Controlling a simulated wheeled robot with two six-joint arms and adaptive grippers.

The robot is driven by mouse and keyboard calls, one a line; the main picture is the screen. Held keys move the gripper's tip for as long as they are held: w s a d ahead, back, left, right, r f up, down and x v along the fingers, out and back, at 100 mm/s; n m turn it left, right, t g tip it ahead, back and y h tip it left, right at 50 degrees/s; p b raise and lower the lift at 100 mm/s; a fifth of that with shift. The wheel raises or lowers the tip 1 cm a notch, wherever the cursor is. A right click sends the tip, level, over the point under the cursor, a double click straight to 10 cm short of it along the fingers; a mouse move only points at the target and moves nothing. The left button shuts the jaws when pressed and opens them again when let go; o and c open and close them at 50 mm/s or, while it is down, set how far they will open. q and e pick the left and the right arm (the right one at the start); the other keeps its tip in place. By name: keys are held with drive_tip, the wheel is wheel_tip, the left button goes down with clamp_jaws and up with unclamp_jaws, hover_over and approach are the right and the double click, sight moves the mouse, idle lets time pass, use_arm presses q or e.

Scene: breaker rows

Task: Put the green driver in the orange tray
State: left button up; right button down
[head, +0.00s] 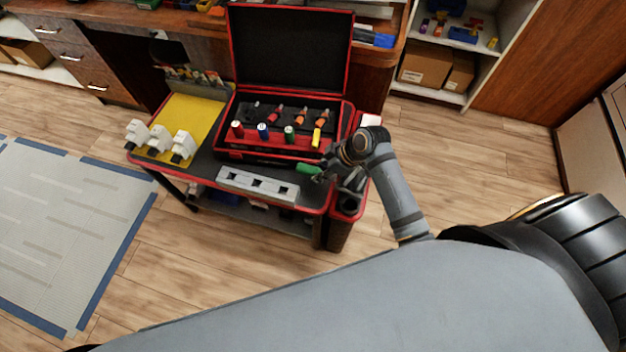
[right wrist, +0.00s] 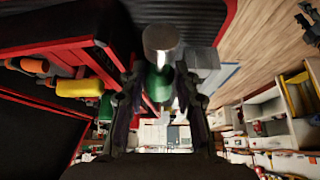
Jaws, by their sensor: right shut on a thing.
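My right gripper (head: 318,174) is shut on a green driver (head: 307,169), held over the front right of the trolley top, between the open toolbox and the grey slotted strip. In the right wrist view the driver (right wrist: 158,82) sits between the two fingers, with a silver end towards the camera. Another green-handled tool (head: 289,134) stands in the toolbox. I cannot make out an orange tray in either view. My left gripper is not in view.
The open black-and-red toolbox (head: 225,142) holds several coloured drivers, including a yellow one (head: 317,137). The grey slotted strip (head: 258,185) lies at the trolley's front. A side bin (head: 347,205) hangs at right.

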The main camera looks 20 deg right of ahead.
sight(308, 184)
drive_tip(key=shift+w+a+f, duration=0.2)
drive_tip(key=shift+a+f, duration=0.55)
drive_tip(key=shift+f, duration=0.2)
drive_tip(key=f, duration=0.1)
drive_tip(key=f+b, duration=0.1)
drive_tip(key=f, duration=0.1)
drive_tip(key=shift+a+f, duration=0.25)
drive_tip(key=shift+a, duration=0.15)
drive_tip(key=shift+w+f, duration=0.1)
drive_tip(key=shift+f, duration=0.1)
drive_tip(key=shift+f, duration=0.2)
drive_tip(key=c, duration=1.3)
unclamp_jaws()
